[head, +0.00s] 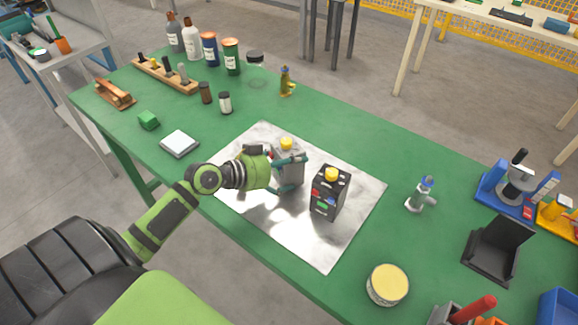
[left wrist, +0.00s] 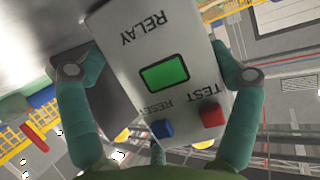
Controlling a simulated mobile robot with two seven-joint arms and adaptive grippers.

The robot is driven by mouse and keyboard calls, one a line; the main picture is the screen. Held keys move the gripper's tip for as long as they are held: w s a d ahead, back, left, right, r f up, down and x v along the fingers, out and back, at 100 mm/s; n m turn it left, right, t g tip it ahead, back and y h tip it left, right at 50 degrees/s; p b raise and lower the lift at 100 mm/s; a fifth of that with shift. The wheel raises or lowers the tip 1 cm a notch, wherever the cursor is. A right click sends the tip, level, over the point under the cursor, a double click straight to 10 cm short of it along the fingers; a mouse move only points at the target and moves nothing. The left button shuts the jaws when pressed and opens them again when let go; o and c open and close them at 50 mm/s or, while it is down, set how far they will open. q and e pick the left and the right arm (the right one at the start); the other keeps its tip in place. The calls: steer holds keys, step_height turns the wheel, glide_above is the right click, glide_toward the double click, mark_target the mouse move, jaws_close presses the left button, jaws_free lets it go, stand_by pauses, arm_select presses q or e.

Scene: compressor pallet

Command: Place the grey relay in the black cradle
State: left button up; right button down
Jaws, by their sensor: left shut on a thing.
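The grey relay (head: 289,173), with a yellow knob on top, is upright over the metal sheet (head: 262,222). I cannot tell whether it touches the sheet. My left gripper (head: 289,174) is shut on it, with teal fingers on either side. In the left wrist view the relay's face (left wrist: 160,45) fills the middle, upside down, with a green screen, a red TEST button and a blue RESET button between the fingers (left wrist: 158,75). The black cradle (head: 490,265) stands empty at the right of the green table, with a raised back. My right gripper is not in view.
A black relay (head: 329,195) with a yellow knob stands just right of the grey one. A small grey figure-like part (head: 419,196) and a round yellow-topped tin (head: 387,284) lie towards the cradle. A blue fixture (head: 510,190) stands behind the cradle.

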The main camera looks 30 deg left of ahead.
arm_select(q)
steer(key=o, duration=1.2)
